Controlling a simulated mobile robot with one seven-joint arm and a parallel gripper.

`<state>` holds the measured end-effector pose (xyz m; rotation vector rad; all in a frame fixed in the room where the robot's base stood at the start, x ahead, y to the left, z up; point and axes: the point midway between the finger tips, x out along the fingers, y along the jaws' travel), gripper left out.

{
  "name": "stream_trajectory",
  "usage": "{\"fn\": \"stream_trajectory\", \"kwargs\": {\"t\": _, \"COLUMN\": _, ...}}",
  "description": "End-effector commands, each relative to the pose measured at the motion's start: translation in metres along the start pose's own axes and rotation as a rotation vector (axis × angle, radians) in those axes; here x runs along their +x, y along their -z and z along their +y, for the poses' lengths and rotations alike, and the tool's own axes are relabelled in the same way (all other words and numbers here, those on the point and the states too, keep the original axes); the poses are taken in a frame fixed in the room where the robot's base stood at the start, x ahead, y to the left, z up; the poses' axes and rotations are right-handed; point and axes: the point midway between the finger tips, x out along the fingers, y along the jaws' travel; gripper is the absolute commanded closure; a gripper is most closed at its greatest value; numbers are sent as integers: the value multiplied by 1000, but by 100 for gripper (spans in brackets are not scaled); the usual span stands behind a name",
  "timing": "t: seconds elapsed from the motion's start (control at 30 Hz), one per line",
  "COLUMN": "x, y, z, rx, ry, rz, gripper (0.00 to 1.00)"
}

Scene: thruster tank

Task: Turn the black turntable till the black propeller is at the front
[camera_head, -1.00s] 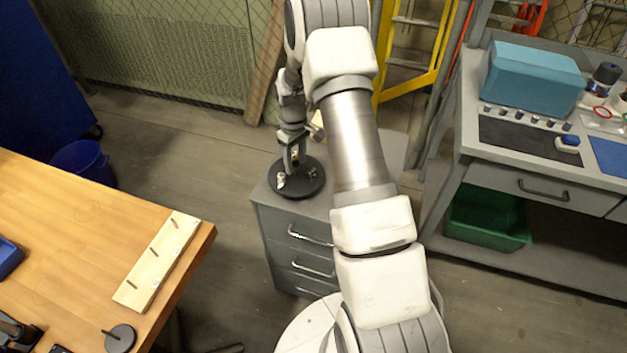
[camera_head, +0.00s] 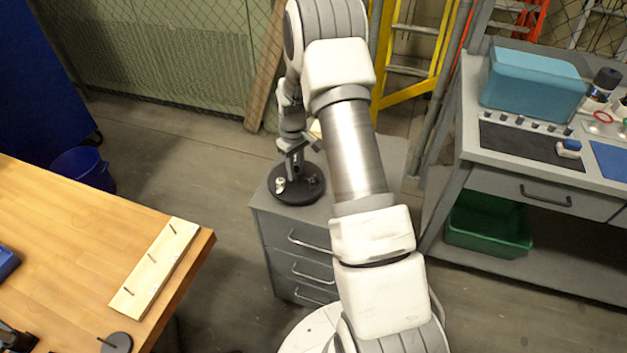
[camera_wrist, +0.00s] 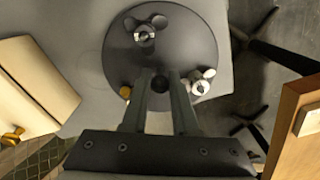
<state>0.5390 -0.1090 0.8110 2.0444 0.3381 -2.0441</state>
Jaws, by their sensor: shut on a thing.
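The black turntable (camera_head: 298,197) is a round disc on top of a grey drawer cabinet, also seen in the wrist view (camera_wrist: 190,42). The black propeller (camera_wrist: 145,33), dark-bladed with a silver hub, is near the disc's top edge in the wrist view; in the head view (camera_head: 312,180) it is on the right side, toward the front. A silver-grey propeller (camera_wrist: 201,83) is at front left in the head view (camera_head: 280,184). A brass propeller (camera_wrist: 126,92) is partly hidden by a finger. My gripper (camera_wrist: 160,84) is shut over the disc, apparently on its centre post, mostly hidden.
The grey cabinet (camera_head: 285,233) stands between a wooden table (camera_head: 90,235) at left and a grey workbench (camera_head: 535,165) at right. A pale box (camera_wrist: 35,85) lies beside the turntable. A yellow ladder (camera_head: 410,85) stands behind.

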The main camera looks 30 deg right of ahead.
Motion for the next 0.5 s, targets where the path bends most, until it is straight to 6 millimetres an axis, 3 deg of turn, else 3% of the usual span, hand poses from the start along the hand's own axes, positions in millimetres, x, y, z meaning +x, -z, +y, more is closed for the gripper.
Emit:
{"fn": "stream_trajectory", "kwargs": {"t": 0.2, "x": 1, "y": 0, "z": 0, "rx": 210, "ry": -1, "rz": -2, "gripper": 100}}
{"fn": "stream_trajectory", "kwargs": {"t": 0.5, "x": 0, "y": -1, "z": 0, "rx": 242, "ry": 0, "rz": -2, "gripper": 100}}
